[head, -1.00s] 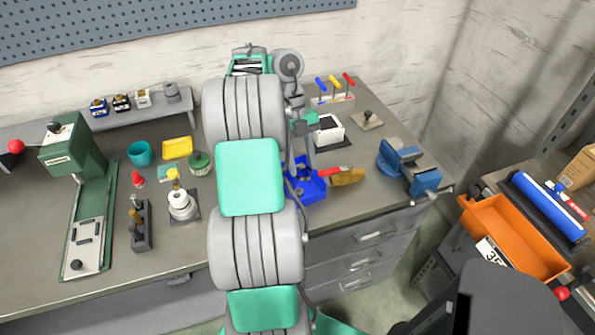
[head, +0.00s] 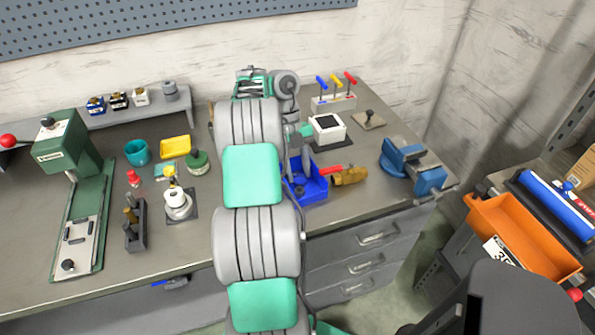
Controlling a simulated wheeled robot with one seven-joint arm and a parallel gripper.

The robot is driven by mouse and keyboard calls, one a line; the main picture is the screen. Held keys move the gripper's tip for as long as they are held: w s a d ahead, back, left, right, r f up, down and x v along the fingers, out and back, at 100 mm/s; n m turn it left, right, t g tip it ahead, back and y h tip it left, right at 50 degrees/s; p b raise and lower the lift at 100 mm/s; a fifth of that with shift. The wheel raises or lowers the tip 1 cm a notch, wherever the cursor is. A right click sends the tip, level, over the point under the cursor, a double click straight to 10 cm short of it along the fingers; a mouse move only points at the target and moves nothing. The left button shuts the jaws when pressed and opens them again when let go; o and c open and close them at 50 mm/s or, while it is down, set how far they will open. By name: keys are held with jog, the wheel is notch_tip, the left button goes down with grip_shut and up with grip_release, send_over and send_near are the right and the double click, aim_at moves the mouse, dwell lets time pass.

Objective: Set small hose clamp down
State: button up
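The small hose clamp cannot be made out in the head view. My arm rises through the middle of the picture, bends over at the back of the bench, and its wrist points down. My gripper (head: 295,168) is low over or inside a blue bin (head: 316,194), partly hidden behind my own arm. Its fingertips are too small and covered to tell whether they are open or shut, or hold anything.
A yellow tool with a red end (head: 348,176) lies right of the bin. A white-topped stand (head: 177,203) and a green press (head: 75,150) are left.

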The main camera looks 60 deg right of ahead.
jog(key=shift+o, duration=0.8)
